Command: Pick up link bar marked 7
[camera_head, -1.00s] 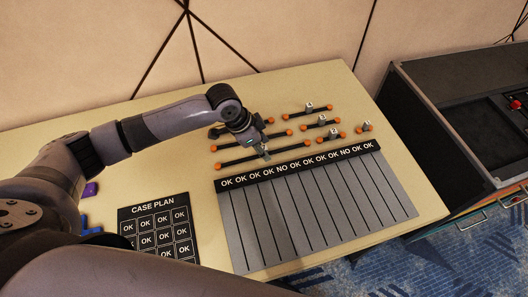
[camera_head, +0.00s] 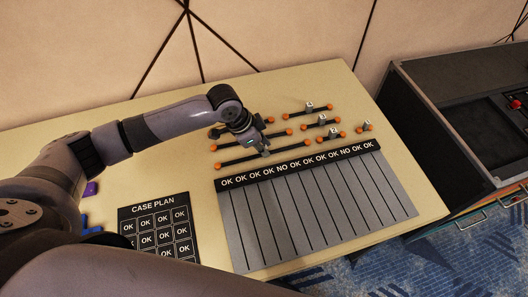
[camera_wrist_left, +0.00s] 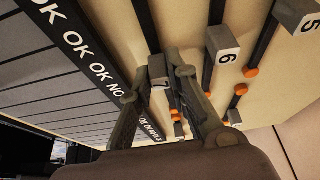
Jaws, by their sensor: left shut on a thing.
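The link bar (camera_head: 238,158) marked 7 is a long dark bar with orange ends. It lies in front of the other bars, just behind the row of OK/NO labels. My left gripper (camera_head: 265,150) reaches down over its right part. In the left wrist view, my left gripper (camera_wrist_left: 166,97) is shut on the bar's grey block (camera_wrist_left: 158,68), and the dark bar (camera_wrist_left: 146,25) runs away from it. The block's mark is mostly hidden by the fingers. I cannot tell whether the bar is clear of the table. My right gripper is not in view.
Other link bars lie close behind, including one with a block marked 6 (camera_wrist_left: 221,52) and one marked 5 (camera_wrist_left: 302,18). A slotted grey board (camera_head: 310,210) lies in front. A case plan board (camera_head: 157,205) is at the front left. A dark cabinet (camera_head: 420,130) stands right of the table.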

